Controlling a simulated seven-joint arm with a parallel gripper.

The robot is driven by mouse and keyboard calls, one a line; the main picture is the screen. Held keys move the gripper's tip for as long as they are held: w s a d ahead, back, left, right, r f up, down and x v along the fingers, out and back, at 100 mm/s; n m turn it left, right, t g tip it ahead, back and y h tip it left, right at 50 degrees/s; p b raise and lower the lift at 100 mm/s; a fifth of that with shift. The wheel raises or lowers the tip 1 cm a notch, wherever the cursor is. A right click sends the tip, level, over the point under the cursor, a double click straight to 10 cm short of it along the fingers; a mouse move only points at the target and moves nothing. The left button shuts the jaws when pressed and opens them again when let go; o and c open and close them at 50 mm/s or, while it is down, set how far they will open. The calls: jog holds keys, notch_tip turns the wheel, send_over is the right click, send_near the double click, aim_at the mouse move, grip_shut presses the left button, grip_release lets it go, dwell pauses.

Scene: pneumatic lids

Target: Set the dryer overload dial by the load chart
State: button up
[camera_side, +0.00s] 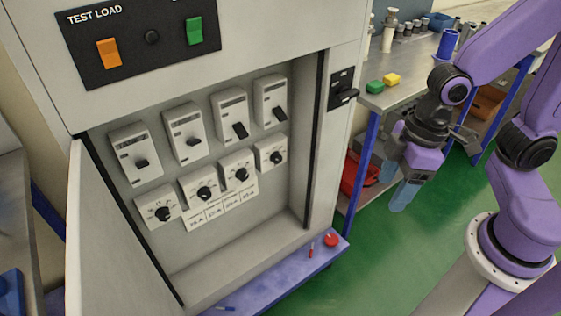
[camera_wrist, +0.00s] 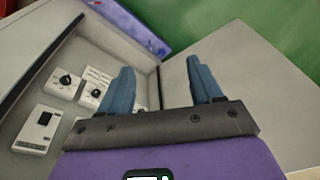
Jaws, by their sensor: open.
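The open cabinet (camera_side: 185,262) holds a lower row of several white dials with black knobs. These are the far left dial (camera_side: 158,207), the second dial (camera_side: 202,187), the third dial (camera_side: 238,170) and the far right dial (camera_side: 271,154). A printed load chart (camera_side: 222,204) is under the middle dials; its text is too small to read. My gripper (camera_side: 397,184) is open and empty, apart from the cabinet to its right. In the wrist view its blue fingers (camera_wrist: 158,70) are spread, with a dial (camera_wrist: 66,83) to their left. Some dials are partly hidden there.
Breaker boxes, such as the far left one (camera_side: 137,153), sit above the dials. The test load panel (camera_side: 145,65) has orange and green switches. The cabinet door (camera_side: 100,235) stands open. A red knob (camera_side: 331,240) lies on the blue ledge. A workbench (camera_side: 390,98) stands behind my gripper.

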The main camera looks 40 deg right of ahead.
jog(key=w+a+f+m+t+y, duration=0.2)
jog(key=w+a+f+m, duration=0.35)
jog(key=w, duration=0.55)
jog(key=m+t+h, duration=0.4)
jog(key=m+t, duration=0.2)
jog(key=t, duration=0.5)
send_near(279, 160)
jog(key=shift+n, duration=0.25)
jog(key=x, duration=0.8)
jog(key=shift+w+a, duration=0.1)
jog(key=shift+w, duration=0.2)
jog(key=c, duration=1)
